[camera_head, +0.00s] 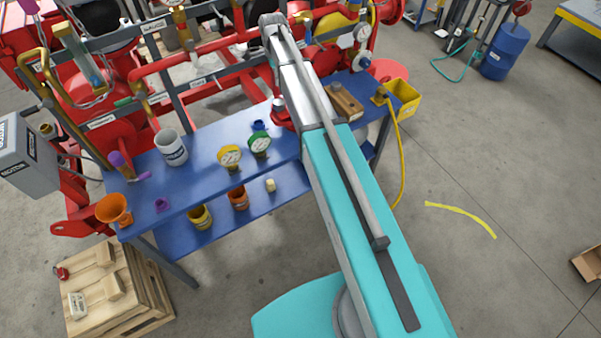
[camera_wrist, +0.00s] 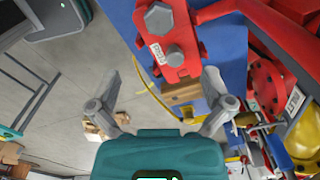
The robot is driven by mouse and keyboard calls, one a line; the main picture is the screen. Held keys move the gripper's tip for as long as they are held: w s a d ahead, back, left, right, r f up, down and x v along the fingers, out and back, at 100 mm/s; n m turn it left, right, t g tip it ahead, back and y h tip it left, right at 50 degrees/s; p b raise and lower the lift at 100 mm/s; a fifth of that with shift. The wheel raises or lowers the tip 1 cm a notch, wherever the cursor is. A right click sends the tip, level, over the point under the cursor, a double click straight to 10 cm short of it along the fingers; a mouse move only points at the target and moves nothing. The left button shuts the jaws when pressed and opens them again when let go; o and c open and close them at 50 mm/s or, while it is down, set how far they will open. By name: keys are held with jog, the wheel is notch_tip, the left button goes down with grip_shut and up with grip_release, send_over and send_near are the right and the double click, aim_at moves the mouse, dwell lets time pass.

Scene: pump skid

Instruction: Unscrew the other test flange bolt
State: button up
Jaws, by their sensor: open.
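The red test flange block (camera_wrist: 168,42) stands on the blue bench in the wrist view, with a white label on its left side. My gripper (camera_wrist: 162,80) is open and empty.
The blue bench (camera_head: 203,178) carries a white mug (camera_head: 171,147), yellow and green gauges and an orange funnel (camera_head: 114,210). Right of my arm are a wooden block (camera_head: 345,103) and a yellow bin (camera_head: 404,97). Red pipes run behind. Floor at the right is mostly clear.

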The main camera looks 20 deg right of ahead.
jog(key=s+f+n+b, duration=0.9)
jog(key=s+f+b, duration=0.1)
jog(key=s, duration=0.4)
jog(key=s+f+n+b, duration=0.9)
jog(key=s+n+b, duration=0.1)
jog(key=s, duration=0.5)
jog(key=shift+s+f, duration=0.25)
jog(key=shift+f, duration=0.1)
dwell(0.8)
jog(key=shift+s, duration=0.3)
